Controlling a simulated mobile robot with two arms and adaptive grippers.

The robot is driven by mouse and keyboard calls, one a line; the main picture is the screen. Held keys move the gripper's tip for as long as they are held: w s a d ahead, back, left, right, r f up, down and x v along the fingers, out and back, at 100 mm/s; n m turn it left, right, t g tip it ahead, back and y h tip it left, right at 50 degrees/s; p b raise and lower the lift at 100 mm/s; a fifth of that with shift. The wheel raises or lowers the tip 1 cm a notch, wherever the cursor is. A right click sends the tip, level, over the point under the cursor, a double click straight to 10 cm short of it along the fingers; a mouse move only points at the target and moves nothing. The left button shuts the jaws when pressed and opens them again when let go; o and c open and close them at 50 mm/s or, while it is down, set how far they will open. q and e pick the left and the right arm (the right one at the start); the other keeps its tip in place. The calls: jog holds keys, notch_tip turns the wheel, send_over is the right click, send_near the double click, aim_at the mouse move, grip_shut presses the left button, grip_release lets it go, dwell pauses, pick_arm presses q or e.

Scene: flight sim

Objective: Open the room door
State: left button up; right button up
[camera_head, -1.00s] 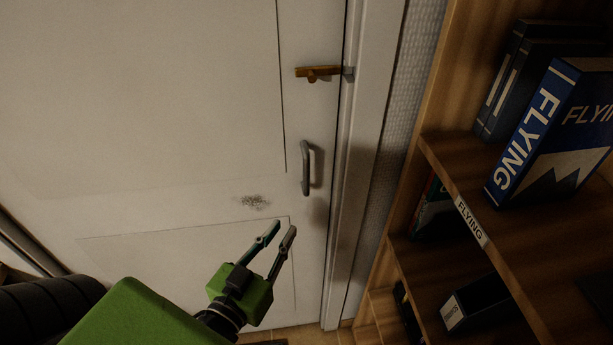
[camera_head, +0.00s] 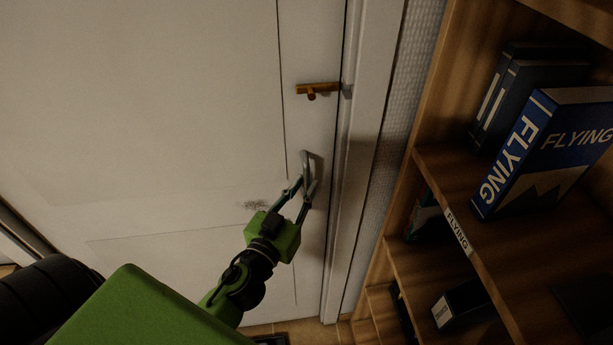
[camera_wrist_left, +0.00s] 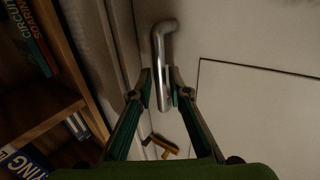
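The white room door (camera_head: 150,110) fills the left and middle of the head view and looks shut against its frame. A grey metal handle (camera_head: 306,162) stands upright near its right edge. An orange-brown bolt (camera_head: 318,88) sits above the handle, beside a grey catch on the frame. My left gripper (camera_head: 304,186) is at the handle's lower part. In the left wrist view, the handle (camera_wrist_left: 159,45) runs between the two fingers (camera_wrist_left: 163,85), which stand apart on either side of it; whether they touch it is unclear. My right gripper is not in view.
A wooden shelf (camera_head: 425,165) stands close to the right of the door frame (camera_head: 350,200), with blue "FLYING" binders (camera_head: 545,150) and other books. A strip of tiled floor shows at the bottom.

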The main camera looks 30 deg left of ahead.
pick_arm(q)
jog(key=shift+w+a, duration=0.1)
jog(key=shift+w, duration=0.85)
grip_shut()
